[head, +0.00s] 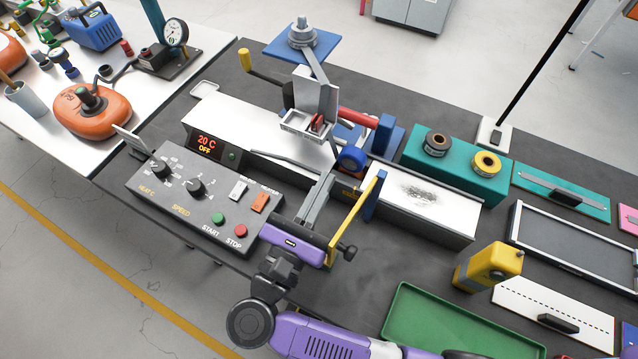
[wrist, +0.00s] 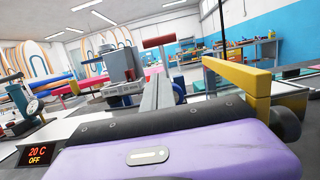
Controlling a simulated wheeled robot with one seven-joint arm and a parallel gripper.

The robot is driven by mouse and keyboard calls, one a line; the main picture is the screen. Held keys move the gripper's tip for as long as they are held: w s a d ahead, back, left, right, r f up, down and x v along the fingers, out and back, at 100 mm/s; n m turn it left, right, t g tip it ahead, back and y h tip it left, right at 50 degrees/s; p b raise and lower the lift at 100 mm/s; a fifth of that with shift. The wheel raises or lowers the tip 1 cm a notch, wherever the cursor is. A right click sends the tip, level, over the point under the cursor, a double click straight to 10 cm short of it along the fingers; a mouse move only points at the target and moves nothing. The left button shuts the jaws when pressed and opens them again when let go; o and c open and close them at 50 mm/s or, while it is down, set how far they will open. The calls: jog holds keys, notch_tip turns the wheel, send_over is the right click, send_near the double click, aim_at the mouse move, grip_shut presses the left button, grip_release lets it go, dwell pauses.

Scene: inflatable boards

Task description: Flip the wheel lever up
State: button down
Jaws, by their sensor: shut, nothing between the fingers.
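A red bar handle (head: 358,118) is beside the blue wheel (head: 352,158) on the machine; it looks like the wheel lever, though I cannot be sure. In the wrist view, the red handle (wrist: 158,42) stands on a short stem just beyond my fingertips. My gripper (head: 325,180) is shut and empty, with its grey fingers pointing toward the machine on the near side of the wheel. The fingers (wrist: 164,82) are together in the wrist view. They appear apart from the red handle. The lever's lower end is partly hidden.
A yellow bar (head: 357,220) with a blue post is close to the right of my gripper. The control panel (head: 200,198) with knobs and buttons is at left. A green tray (head: 460,325), a yellow block (head: 488,266) and a teal spool block (head: 457,165) are at right.

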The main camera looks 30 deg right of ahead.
aim_at(367, 120)
jog(key=w+d+r+p, duration=0.4)
jog(key=d, duration=0.3)
jog(key=shift+r, duration=0.3)
jog(key=shift+w, duration=0.1)
